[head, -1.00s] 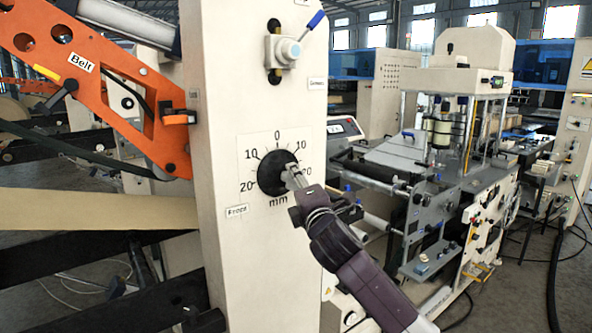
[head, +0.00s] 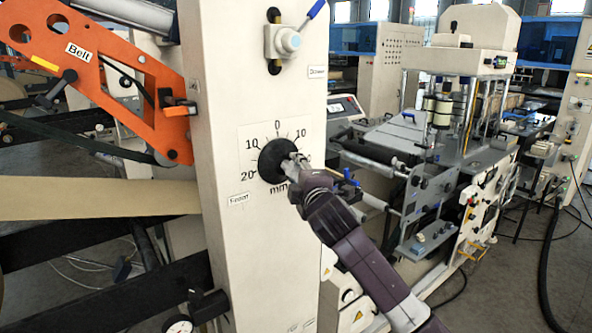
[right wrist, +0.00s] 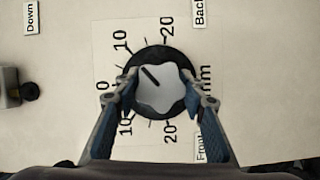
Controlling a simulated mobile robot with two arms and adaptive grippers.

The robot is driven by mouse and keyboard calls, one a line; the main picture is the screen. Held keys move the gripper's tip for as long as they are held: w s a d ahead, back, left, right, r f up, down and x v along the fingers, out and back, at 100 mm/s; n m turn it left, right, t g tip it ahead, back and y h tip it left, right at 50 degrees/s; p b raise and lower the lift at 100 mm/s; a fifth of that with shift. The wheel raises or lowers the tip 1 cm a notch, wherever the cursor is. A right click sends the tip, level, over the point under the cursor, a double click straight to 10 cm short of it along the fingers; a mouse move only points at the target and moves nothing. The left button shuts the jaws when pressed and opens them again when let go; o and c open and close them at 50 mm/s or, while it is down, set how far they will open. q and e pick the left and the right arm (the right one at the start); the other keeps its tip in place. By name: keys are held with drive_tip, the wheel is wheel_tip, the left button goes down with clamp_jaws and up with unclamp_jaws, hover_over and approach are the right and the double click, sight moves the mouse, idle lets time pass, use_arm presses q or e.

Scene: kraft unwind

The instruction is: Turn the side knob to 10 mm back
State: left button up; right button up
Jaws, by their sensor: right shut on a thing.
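The side knob (head: 272,160) is a black disc on the cream machine post, over a dial plate (head: 246,128) marked 0, 10 and 20 to each side. In the right wrist view the knob has a pale, lobed middle (right wrist: 160,92) with a dark pointer line. The line points up-left, roughly toward the upper 10, on the side of the Back label (right wrist: 199,12). My right gripper (head: 290,163) is shut on the knob, one finger on each side of its pale middle. In the head view the gripper hides the dial's right part. My left gripper is out of view.
An orange belt arm (head: 110,80) and a tan web (head: 90,200) lie left of the post. A blue-handled valve (head: 287,40) sits above the dial. A grey machine (head: 440,170) stands behind at right.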

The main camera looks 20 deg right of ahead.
drive_tip(key=o, duration=1.2)
drive_tip(key=shift+d, duration=0.1)
drive_tip(key=shift+c, duration=0.2)
drive_tip(key=s, duration=1.2)
drive_tip(key=shift+a+r, duration=0.15)
drive_tip(key=shift+a, duration=0.1)
